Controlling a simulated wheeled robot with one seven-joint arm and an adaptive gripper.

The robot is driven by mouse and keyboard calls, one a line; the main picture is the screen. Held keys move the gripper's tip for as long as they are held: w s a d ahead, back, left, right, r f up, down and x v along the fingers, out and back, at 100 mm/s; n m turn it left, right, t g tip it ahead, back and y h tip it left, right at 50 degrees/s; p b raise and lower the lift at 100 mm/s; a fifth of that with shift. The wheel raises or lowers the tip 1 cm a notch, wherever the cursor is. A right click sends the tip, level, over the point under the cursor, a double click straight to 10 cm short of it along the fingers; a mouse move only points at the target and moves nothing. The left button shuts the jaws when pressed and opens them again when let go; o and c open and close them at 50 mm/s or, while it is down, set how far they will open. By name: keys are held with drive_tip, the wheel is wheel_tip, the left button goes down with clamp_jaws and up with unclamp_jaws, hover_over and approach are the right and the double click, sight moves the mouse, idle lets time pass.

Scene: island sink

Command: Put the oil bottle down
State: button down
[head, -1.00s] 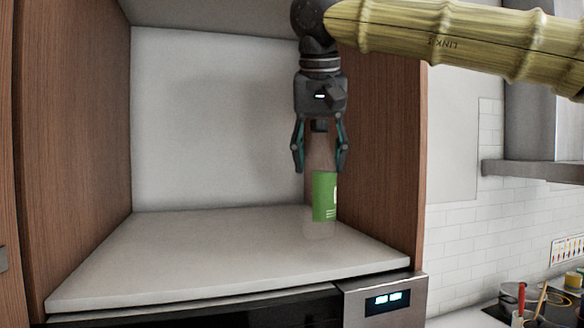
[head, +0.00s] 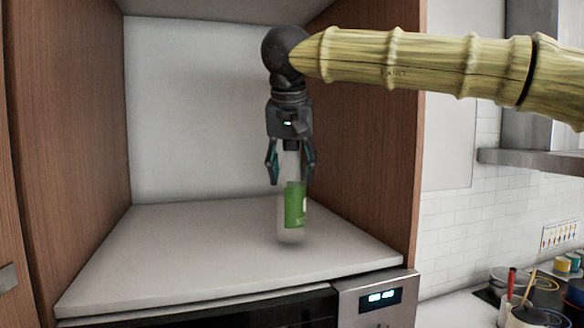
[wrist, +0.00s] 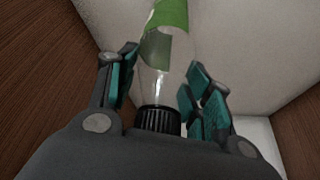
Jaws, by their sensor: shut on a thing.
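The oil bottle (head: 295,205) is clear with a green label and a black cap, and it is upright over the white shelf (head: 190,240) of the niche. My gripper (head: 291,175) points down and is shut on the bottle's upper part. In the wrist view, the fingers (wrist: 160,90) lie on both sides of the clear neck of the bottle (wrist: 157,72), with the black cap close to the palm. Whether the bottle's base touches the shelf cannot be told.
Wooden side walls stand at the left (head: 75,120) and right (head: 375,130) of the niche. The shelf is bare to the left of the bottle. An oven with a lit display (head: 384,296) is below. Pots and utensils (head: 525,300) stand at the lower right.

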drive_tip(key=shift+s+d+f, duration=0.1)
drive_tip(key=shift+d+f, duration=0.15)
drive_tip(key=shift+f, duration=0.3)
drive_tip(key=shift+a+f, duration=0.1)
drive_tip(key=shift+a, duration=0.05)
drive_tip(key=c, duration=0.6)
unclamp_jaws()
drive_tip(key=shift+c, duration=0.2)
drive_tip(key=b+v, duration=0.3)
drive_tip(key=v, duration=0.9)
